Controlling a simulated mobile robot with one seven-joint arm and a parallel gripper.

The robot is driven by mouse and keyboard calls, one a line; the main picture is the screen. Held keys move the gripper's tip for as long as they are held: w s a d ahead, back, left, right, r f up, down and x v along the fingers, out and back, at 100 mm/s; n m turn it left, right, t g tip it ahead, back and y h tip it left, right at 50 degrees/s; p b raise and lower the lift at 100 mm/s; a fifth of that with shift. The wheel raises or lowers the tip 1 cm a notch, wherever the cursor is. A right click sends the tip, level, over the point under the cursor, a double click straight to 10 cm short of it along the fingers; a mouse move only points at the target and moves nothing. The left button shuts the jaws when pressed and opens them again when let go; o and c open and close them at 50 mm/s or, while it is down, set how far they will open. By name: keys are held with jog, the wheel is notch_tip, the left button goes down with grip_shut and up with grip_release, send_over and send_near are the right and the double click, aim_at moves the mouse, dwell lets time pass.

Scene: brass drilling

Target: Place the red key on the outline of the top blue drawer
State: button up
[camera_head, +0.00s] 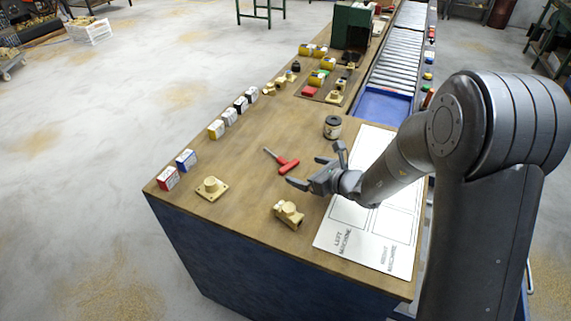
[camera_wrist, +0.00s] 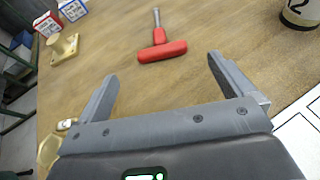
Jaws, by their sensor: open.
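The red key (camera_head: 286,165) has a red T-shaped handle and a metal shaft. It lies flat on the wooden workbench, and in the wrist view the key (camera_wrist: 162,50) is just beyond the fingertips. My gripper (camera_head: 304,172) is open and empty, low over the bench to the right of the key. Its two fingers show apart in the wrist view (camera_wrist: 162,68), with bare wood between them. A white sheet with printed outlines and machine labels (camera_head: 340,245) lies on the right side of the bench, partly hidden by my arm. I see no top blue drawer for certain.
Brass parts (camera_head: 211,188) (camera_head: 288,214) stand near the front. Small boxes (camera_head: 186,160) line the left edge. A dark round can (camera_head: 332,127) stands behind my gripper. A blue tray (camera_head: 383,106) meets the roller conveyor (camera_head: 396,65). Bare wood lies left of the key.

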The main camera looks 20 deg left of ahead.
aim_at(289, 164)
jog(key=x, duration=0.8)
jog(key=shift+r, duration=0.1)
jog(key=c, duration=1.1)
jog(key=shift+r, duration=0.1)
jog(key=shift+c, duration=0.2)
notch_tip(289, 164, up, 4)
jog(key=shift+d+r, duration=0.1)
jog(key=shift+r, duration=0.1)
jog(key=w+d+r, duration=0.1)
jog(key=d+r, duration=0.5)
jog(key=d, duration=0.5)
jog(key=w+d+f+m+t+h, duration=0.1)
jog(key=d+m, duration=0.1)
jog(key=d, duration=0.3)
jog(key=w+d+f+m+t+h, duration=0.1)
jog(key=w+d+t, duration=0.1)
jog(key=d, duration=0.3)
jog(key=w+d+f+m+t+h, duration=0.1)
jog(key=d+m+t, duration=0.1)
jog(key=d, duration=0.4)
jog(key=shift+w+d+f+m, duration=0.1)
jog(key=shift+w+f+m, duration=0.2)
jog(key=shift+w, duration=0.05)
jog(key=d+f+m+t+h, duration=0.2)
jog(key=d+m+h, duration=0.2)
jog(key=d, duration=1)
jog(key=shift+d+f+t+h, duration=0.2)
jog(key=shift+t+h, duration=0.1)
jog(key=shift+h, duration=0.4)
